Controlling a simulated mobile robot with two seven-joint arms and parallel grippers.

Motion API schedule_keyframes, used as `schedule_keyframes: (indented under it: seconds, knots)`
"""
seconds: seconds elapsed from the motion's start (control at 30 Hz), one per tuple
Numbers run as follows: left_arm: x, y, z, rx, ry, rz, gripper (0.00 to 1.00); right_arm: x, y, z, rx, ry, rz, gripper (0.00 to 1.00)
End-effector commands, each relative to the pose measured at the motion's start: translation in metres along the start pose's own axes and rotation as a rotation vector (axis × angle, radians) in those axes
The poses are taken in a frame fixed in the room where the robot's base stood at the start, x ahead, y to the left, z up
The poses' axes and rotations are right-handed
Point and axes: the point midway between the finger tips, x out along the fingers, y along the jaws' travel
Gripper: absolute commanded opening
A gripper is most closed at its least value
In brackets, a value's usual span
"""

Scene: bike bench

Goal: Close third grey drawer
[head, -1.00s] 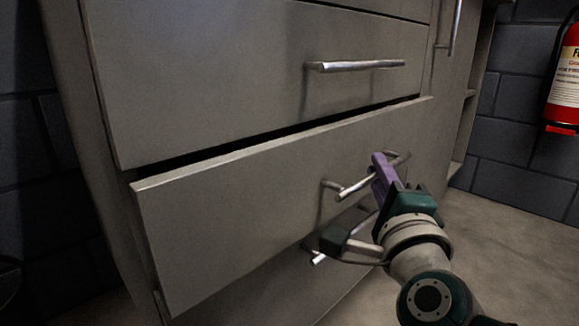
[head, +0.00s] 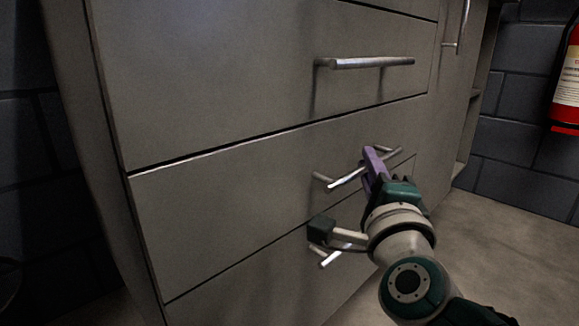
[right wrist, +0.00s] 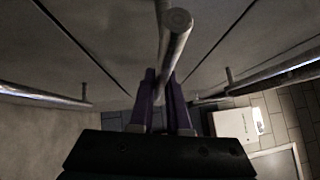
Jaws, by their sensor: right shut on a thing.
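The third grey drawer (head: 230,195) in the head view sits nearly level with the cabinet front, with only a thin dark line along its top edge. Its silver bar handle (head: 346,180) is on the right part of its face. My right gripper (head: 373,165), with purple fingers, is shut on this handle. In the right wrist view the handle bar (right wrist: 174,42) runs down between the two purple fingers (right wrist: 160,92). My left gripper is in neither view.
The drawer above, with its handle (head: 365,63), is shut. A lower drawer handle (head: 330,258) lies just beneath my right gripper. A red fire extinguisher (head: 567,90) hangs on the dark block wall at right. The floor (head: 500,240) at right is clear.

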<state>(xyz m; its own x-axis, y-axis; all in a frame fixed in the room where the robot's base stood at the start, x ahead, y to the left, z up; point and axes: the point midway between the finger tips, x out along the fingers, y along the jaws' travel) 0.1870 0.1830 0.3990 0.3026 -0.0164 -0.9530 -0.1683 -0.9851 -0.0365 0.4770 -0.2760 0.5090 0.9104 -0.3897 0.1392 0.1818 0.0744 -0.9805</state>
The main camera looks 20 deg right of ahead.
Motion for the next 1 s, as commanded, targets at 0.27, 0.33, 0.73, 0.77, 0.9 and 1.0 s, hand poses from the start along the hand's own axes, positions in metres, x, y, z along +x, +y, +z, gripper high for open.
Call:
schedule_keyframes:
  seconds: [0.27, 0.33, 0.73, 0.77, 0.9, 1.0]
  knots:
    - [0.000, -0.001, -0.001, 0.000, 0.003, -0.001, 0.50, 0.000, 0.003, 0.002, -0.001, -0.005, 0.008, 0.16]
    - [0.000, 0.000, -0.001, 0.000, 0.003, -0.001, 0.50, 0.000, 0.003, 0.002, -0.002, -0.004, 0.008, 0.24]
    - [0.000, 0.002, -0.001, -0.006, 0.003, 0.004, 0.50, 0.000, 0.001, 0.001, -0.001, -0.002, 0.003, 0.45]
    - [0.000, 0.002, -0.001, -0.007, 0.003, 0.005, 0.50, -0.001, 0.001, 0.001, -0.001, -0.002, 0.004, 0.45]
    - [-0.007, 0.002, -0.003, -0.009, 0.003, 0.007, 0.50, -0.012, 0.000, 0.001, -0.004, -0.002, 0.006, 0.45]
    - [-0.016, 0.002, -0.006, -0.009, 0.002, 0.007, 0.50, -0.031, -0.002, 0.001, -0.003, -0.003, 0.008, 0.45]
